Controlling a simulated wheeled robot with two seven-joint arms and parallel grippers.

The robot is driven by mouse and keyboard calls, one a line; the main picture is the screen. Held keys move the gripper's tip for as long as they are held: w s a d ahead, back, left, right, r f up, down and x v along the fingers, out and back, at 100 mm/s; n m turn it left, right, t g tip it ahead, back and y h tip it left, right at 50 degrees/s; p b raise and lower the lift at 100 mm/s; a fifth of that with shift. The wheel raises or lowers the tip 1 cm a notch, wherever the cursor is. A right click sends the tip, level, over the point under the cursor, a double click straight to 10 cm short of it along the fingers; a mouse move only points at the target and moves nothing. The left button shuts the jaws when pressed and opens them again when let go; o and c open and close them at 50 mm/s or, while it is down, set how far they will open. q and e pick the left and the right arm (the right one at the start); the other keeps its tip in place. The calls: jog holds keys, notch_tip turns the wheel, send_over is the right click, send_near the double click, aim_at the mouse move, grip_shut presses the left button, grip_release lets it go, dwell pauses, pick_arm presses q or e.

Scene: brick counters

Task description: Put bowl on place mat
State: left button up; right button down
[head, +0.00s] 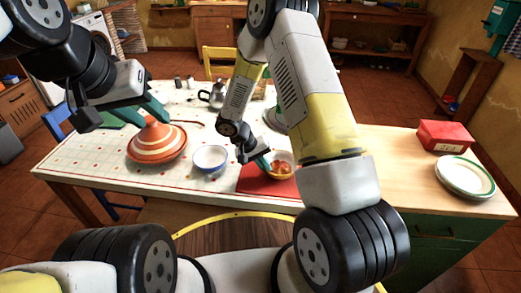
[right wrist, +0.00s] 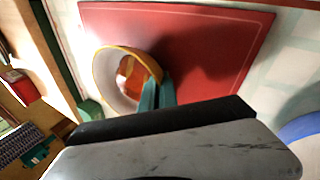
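The bowl (head: 291,171), yellow-rimmed with orange-red contents, is at the red place mat (head: 253,183) on the near edge of the table. In the right wrist view the bowl (right wrist: 104,82) overlaps the edge of the mat (right wrist: 215,50). I cannot tell whether its base touches the mat. My right gripper (head: 266,165) is at the bowl's rim. Its teal fingers (right wrist: 157,92) are close together with the rim between them.
The orange-and-white tagine (head: 157,145) and a white bowl with blue rim (head: 210,158) stand left of the mat. A moka pot (head: 214,97) is behind. A red box (head: 444,136) and stacked plates (head: 465,177) are on the right counter.

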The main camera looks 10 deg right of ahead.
jog(key=c, duration=1.9)
grip_release()
jog(key=shift+f, duration=0.15)
jog(key=shift+r, duration=0.2)
jog(key=v, duration=1.1)
jog(key=s+d+r+t+y, duration=0.1)
jog(key=s+d+r+y, duration=0.2)
jog(key=r, duration=0.6)
jog(key=s+d+r+y, duration=0.1)
jog(key=s+d+r, duration=0.25)
jog(key=r, duration=0.55)
jog(key=s+r+t+y, duration=0.1)
jog(key=s+r, duration=0.2)
jog(key=s, duration=0.1)
jog(key=s+r+t+y, duration=0.1)
jog(key=s+r+t, duration=0.1)
jog(key=s, duration=0.3)
jog(key=s+d+r+t+y, duration=0.1)
jog(key=s+r+t, duration=0.1)
jog(key=s+r, duration=0.2)
jog(key=shift+s+d+r+y, duration=0.1)
jog(key=shift+s+r+y, duration=0.05)
jog(key=shift+r+y, duration=0.25)
